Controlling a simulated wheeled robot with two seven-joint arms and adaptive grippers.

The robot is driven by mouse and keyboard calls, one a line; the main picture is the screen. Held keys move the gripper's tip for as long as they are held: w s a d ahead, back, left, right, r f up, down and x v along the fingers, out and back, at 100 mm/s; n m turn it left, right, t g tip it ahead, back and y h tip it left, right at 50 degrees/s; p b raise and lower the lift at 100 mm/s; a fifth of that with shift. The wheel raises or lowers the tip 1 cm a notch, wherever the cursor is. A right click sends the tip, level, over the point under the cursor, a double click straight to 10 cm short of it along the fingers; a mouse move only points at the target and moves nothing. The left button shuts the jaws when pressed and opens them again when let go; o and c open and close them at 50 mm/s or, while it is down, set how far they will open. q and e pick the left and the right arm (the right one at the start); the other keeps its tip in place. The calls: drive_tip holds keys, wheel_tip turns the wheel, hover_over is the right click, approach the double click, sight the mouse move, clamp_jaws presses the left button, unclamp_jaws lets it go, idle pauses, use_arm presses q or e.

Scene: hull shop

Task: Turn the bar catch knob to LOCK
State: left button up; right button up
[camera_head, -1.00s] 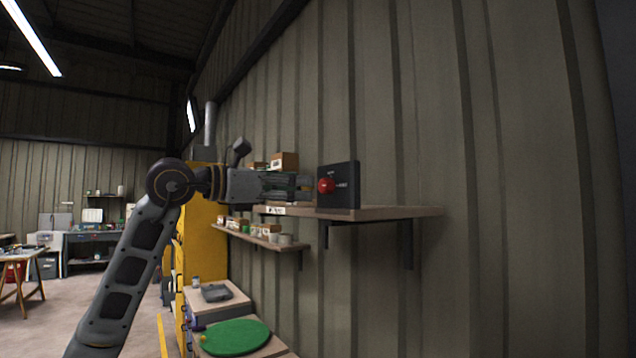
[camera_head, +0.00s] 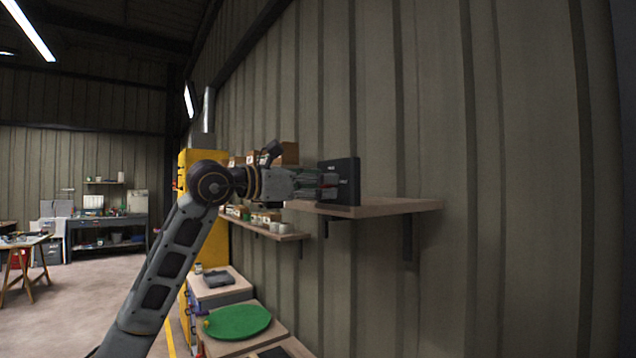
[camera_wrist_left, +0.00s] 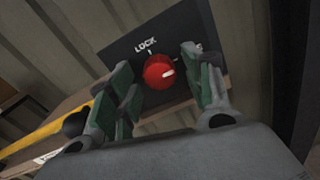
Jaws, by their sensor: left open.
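The bar catch knob (camera_wrist_left: 159,72) is red and round with a white pointer mark. It sits on a black panel (camera_head: 346,169) that stands upright on the wall shelf. In the left wrist view the word LOCK shows on the panel (camera_wrist_left: 120,58), and the white pointer aims toward the right side, off the LOCK mark. A second label there is mostly hidden by a finger. My left gripper (camera_wrist_left: 162,88) is open, its green-padded fingers on either side of the knob. Contact cannot be told. In the head view the left gripper (camera_head: 328,185) mostly hides the knob. My right gripper is not in view.
The wooden shelf (camera_head: 395,206) is fixed to the corrugated wall (camera_head: 500,150). Cardboard boxes (camera_head: 290,152) stand behind my gripper. A lower shelf (camera_head: 285,236) holds small items. A green round board (camera_head: 238,321) lies on a bench below. Open floor is at left.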

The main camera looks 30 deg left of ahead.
use_arm(q)
drive_tip(key=shift+c, duration=0.2)
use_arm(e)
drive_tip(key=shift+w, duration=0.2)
use_arm(q)
drive_tip(key=c, duration=1)
drive_tip(key=shift+n, duration=0.6)
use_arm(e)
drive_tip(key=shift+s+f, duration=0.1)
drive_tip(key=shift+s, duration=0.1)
use_arm(q)
drive_tip(key=n+b, duration=0.1)
drive_tip(key=n, duration=1.6)
drive_tip(key=shift+s+d+r+t+y+b, duration=0.1)
drive_tip(key=shift+d+t+y+b, duration=0.05)
drive_tip(key=shift+t+y+b, duration=0.2)
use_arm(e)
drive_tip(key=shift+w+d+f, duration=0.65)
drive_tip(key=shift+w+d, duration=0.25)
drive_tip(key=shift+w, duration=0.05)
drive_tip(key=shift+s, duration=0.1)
